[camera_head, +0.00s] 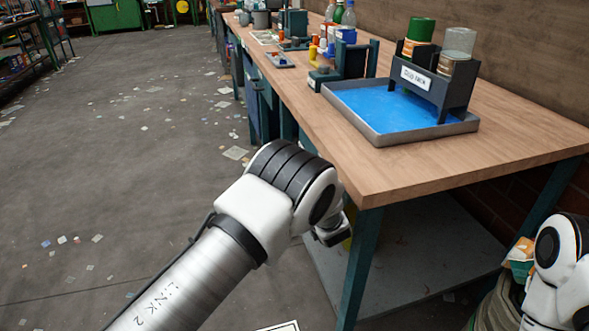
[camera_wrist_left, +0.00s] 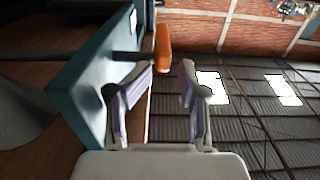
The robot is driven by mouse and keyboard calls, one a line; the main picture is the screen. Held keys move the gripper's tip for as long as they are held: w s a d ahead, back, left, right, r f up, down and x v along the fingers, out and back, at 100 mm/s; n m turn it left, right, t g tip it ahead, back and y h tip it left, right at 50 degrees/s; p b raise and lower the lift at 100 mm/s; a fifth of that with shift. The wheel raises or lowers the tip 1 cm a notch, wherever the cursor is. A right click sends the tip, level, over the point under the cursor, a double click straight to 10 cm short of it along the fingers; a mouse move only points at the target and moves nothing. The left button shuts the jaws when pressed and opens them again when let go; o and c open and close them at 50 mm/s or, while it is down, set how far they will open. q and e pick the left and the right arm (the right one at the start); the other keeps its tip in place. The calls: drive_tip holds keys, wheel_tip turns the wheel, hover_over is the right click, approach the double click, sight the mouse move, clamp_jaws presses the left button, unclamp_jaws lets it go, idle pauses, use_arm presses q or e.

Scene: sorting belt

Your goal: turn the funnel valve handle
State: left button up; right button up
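In the left wrist view an orange handle (camera_wrist_left: 163,47) sits at the end of a dark rod (camera_wrist_left: 126,56) that comes out of a teal block (camera_wrist_left: 85,75). I take it for the valve handle. My left gripper (camera_wrist_left: 167,68) is open, its two fingers apart. The handle is ahead of the fingertips, closer to the left finger; I cannot tell whether they touch. A grey sloped surface (camera_wrist_left: 25,105), perhaps the funnel, is at the left edge. In the head view the left arm hides its gripper, and I cannot make out the handle. My right gripper is out of view.
In the head view a wooden bench (camera_head: 400,160) runs along the wall. On it are a blue-floored tray (camera_head: 415,140), a dark labelled stand (camera_head: 430,88) with two jars, and bottles farther back. The floor (camera_head: 110,170) at left is open, with scattered papers.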

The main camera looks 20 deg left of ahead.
use_arm(q)
drive_tip(key=b+x, duration=0.1)
drive_tip(key=x, duration=0.2)
drive_tip(key=b+x, duration=0.1)
drive_tip(key=x, duration=0.2)
drive_tip(key=shift+w+a+f, duration=0.2)
drive_tip(key=shift+w+a, duration=0.05)
drive_tip(key=shift+a, duration=0.15)
drive_tip(key=shift+w+a+r, duration=0.1)
drive_tip(key=shift+w+a, duration=0.1)
drive_tip(key=shift+w, duration=0.15)
drive_tip(key=shift+c, duration=0.4)
clamp_jaws()
